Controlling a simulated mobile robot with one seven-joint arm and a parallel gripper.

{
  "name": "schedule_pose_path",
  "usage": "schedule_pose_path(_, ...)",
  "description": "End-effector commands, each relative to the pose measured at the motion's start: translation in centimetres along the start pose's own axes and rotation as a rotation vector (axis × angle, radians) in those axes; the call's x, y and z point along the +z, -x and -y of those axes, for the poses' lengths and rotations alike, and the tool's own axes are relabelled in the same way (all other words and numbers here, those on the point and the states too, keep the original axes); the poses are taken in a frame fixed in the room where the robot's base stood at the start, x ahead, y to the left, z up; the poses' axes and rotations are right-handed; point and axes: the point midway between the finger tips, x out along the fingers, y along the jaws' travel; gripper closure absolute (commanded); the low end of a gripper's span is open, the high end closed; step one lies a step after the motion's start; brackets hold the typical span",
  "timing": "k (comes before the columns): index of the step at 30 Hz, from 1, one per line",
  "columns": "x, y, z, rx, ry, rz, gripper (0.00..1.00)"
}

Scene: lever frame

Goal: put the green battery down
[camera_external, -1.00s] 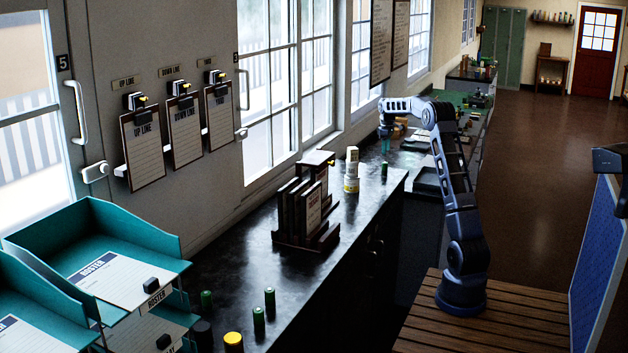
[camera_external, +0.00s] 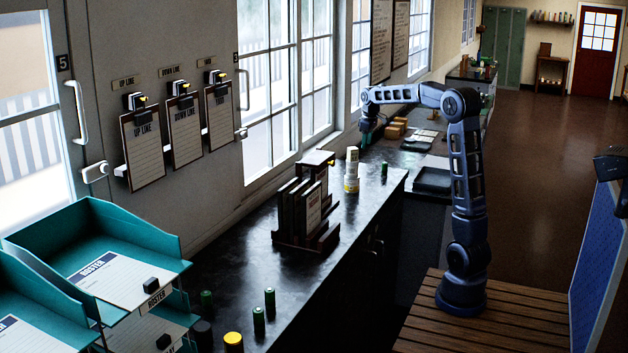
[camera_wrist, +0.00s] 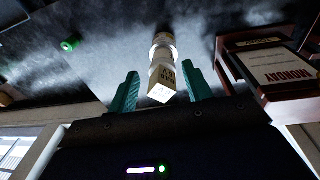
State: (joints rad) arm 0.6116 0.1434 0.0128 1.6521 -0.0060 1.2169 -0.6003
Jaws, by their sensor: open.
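A green battery (camera_external: 384,168) stands upright near the right edge of the black counter. It also shows in the wrist view (camera_wrist: 70,43), at the upper left, apart from my fingers. My gripper (camera_external: 364,141) is above the counter near the window wall, beyond and to the left of that battery. In the wrist view my gripper's (camera_wrist: 163,73) two teal fingers are spread apart and hold nothing. A white and yellow stack (camera_wrist: 163,55) shows between them, apparently beyond the fingertips; in the external view the stack (camera_external: 351,170) stands left of the battery.
A dark rack (camera_external: 305,225) with upright boards stands on the counter (camera_external: 235,265), left of the stack. Several other green batteries (camera_external: 270,297) stand at the near end, by teal trays (camera_external: 135,235). Clipboards hang on the window wall. A dark tray (camera_external: 432,180) lies right of the counter.

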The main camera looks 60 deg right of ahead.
Motion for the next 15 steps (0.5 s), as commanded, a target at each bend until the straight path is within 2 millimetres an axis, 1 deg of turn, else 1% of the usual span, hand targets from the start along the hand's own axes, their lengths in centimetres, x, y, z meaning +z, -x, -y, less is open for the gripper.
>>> schedule_pose_path(1, 0.5, 0.9, 2.4, 0.004, 0.005, -0.012, 0.50)
schedule_pose_path(3, 1.4, 1.7, 5.2, 0.008, 0.005, -0.027, 0.50)
schedule_pose_path(5, 2.1, 2.3, 7.6, 0.011, 0.004, -0.040, 0.50)
schedule_pose_path(6, 2.8, 2.6, 9.2, 0.012, 0.005, -0.049, 0.50)
schedule_pose_path(11, 5.7, 3.7, 15.2, 0.015, 0.002, -0.086, 0.50)
schedule_pose_path(12, 6.5, 3.9, 16.6, 0.014, 0.003, -0.095, 0.50)
schedule_pose_path(15, 8.7, 4.1, 19.9, 0.013, 0.001, -0.119, 0.50)
